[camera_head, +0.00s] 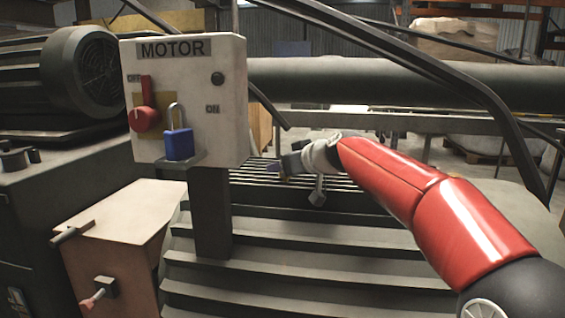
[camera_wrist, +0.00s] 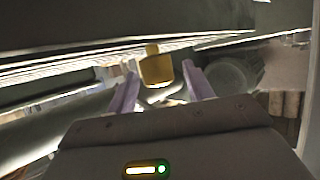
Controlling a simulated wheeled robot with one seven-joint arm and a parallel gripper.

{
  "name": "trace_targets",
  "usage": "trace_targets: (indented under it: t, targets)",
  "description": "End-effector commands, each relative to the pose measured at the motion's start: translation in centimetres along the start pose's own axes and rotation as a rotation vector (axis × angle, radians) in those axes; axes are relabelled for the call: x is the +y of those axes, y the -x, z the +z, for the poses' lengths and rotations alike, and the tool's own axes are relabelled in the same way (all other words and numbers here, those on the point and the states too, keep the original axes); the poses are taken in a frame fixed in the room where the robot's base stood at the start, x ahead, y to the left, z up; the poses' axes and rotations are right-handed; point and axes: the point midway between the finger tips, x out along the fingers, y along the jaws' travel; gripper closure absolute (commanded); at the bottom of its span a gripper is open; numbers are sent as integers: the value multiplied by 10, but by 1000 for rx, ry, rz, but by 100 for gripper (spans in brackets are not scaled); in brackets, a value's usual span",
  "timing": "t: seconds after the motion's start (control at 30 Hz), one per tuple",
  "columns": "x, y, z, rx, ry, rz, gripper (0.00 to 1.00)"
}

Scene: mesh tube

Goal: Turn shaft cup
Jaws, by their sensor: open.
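A small yellow block-like piece with a narrower knob on top (camera_wrist: 157,69), perhaps the shaft cup, shows in the wrist view. It appears between the two purple fingers of my gripper (camera_wrist: 160,76), which are spread apart, with visible gaps on both sides. Whether the piece is level with the fingertips or beyond them I cannot tell. In the head view my gripper (camera_head: 280,166) is at the end of the red arm, over the slatted grey cover and right of the motor box. I cannot make out the cup in the head view.
The motor switch box (camera_head: 185,100), with a red handle and blue padlock (camera_head: 179,144), stands on a post left of my gripper. A long dark pipe (camera_head: 400,82) and slanted dark rails (camera_head: 440,75) lie behind and above the arm. A dark motor (camera_head: 80,75) is far left.

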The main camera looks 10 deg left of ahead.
Motion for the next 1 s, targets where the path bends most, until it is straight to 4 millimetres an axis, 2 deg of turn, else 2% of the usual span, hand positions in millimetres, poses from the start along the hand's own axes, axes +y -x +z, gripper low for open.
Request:
trace_targets:
  t: [0.2, 0.47, 0.57, 0.8, 0.83, 1.0]
  targets:
    - [0, -19, -1, 0, -1, 0, 48]
    - [0, -21, 0, 0, 0, 2, 48]
    - [0, -21, 0, 0, 0, 2, 59]
    - [0, -21, 0, -1, 0, 1, 90]
    - [0, -21, 0, -1, 0, 2, 93]
    - [0, -20, 0, -1, -2, 8, 93]
